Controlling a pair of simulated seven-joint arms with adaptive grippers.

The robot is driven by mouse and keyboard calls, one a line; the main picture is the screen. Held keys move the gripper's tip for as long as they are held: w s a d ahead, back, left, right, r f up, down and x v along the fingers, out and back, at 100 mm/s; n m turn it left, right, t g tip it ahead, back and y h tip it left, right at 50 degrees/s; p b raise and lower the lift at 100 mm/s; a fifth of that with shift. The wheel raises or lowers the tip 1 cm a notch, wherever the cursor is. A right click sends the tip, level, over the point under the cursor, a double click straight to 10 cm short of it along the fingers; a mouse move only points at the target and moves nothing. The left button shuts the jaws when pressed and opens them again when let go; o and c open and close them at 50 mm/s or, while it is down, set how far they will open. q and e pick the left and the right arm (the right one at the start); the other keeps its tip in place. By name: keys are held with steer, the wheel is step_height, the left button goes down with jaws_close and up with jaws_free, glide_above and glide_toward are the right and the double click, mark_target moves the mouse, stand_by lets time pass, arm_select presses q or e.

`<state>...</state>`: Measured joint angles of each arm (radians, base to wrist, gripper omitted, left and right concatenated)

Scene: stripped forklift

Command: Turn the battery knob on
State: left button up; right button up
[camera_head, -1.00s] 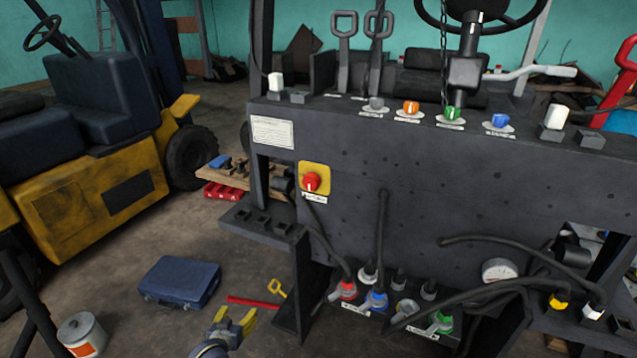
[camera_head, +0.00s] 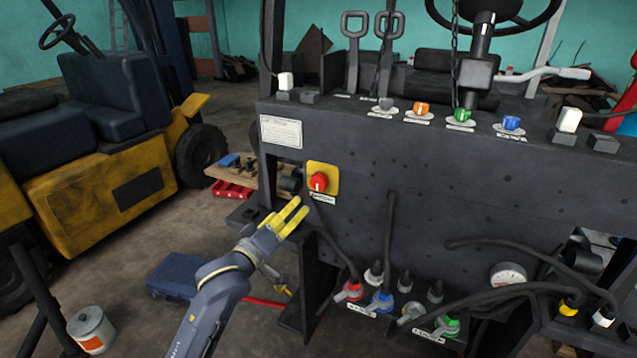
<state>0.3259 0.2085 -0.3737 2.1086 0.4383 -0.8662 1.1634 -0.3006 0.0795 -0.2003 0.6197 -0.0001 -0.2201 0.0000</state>
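The battery knob (camera_head: 319,182) is red with a white mark, on a yellow square plate (camera_head: 332,172) at the left of the dark forklift panel. A small label sits under it. My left gripper (camera_head: 296,213) has yellow fingers and is just below and left of the knob, apart from it in the picture. The two fingers are spread with a gap between them and nothing in it. My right gripper is not in view.
The dark panel (camera_head: 400,170) carries orange, green and blue knobs on its top ledge. Cables and coloured connectors run along its lower part. A blue case (camera_head: 175,273) lies on the floor behind my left arm. A yellow forklift (camera_head: 115,190) stands at left.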

mark_target(316, 183)
arm_select(q)
steer(key=x, duration=1.7)
steer(key=shift+c, duration=0.2)
steer(key=c, duration=1.2)
